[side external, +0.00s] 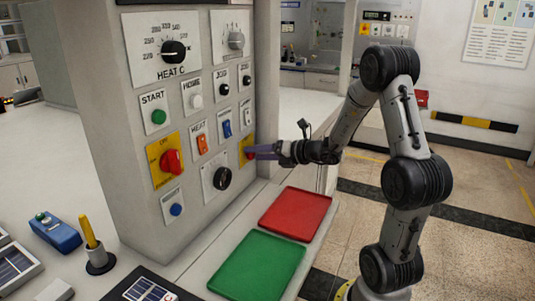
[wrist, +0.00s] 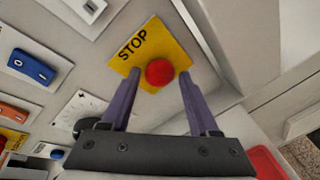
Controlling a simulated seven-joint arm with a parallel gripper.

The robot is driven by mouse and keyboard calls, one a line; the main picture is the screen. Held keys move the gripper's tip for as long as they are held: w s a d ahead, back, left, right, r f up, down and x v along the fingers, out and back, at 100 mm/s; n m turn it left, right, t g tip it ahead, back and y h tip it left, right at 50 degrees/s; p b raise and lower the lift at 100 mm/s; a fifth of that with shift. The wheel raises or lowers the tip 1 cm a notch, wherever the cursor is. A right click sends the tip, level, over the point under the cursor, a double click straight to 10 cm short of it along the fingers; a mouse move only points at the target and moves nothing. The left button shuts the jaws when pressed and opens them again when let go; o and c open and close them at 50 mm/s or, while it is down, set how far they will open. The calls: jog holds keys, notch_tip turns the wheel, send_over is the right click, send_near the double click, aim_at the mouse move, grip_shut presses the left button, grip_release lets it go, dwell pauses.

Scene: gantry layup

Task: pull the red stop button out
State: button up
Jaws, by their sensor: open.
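The red stop button (wrist: 159,73) sits on a yellow plate marked STOP (wrist: 153,47) on the grey control panel, near the panel's right edge. In the side external view the yellow plate (side external: 248,144) is mostly hidden behind my gripper's fingers. My gripper (wrist: 157,85) is open, with its two purple fingers on either side of the button in the wrist view. In the side external view my gripper (side external: 256,151) reaches in from the right, with its fingertips close to the panel. I cannot tell whether the fingers touch the button.
Other controls crowd the panel: a black knob (side external: 222,178), an orange HEAT switch (side external: 202,144), a blue switch (side external: 227,129) and a red rotary knob (side external: 172,162). A red tray (side external: 296,213) and a green tray (side external: 258,266) lie on the bench below.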

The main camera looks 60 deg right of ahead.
jog(key=shift+w, duration=0.15)
jog(key=shift+c, duration=0.3)
grip_shut()
jog(key=shift+s, duration=0.7)
jog(key=shift+o, duration=2)
grip_release()
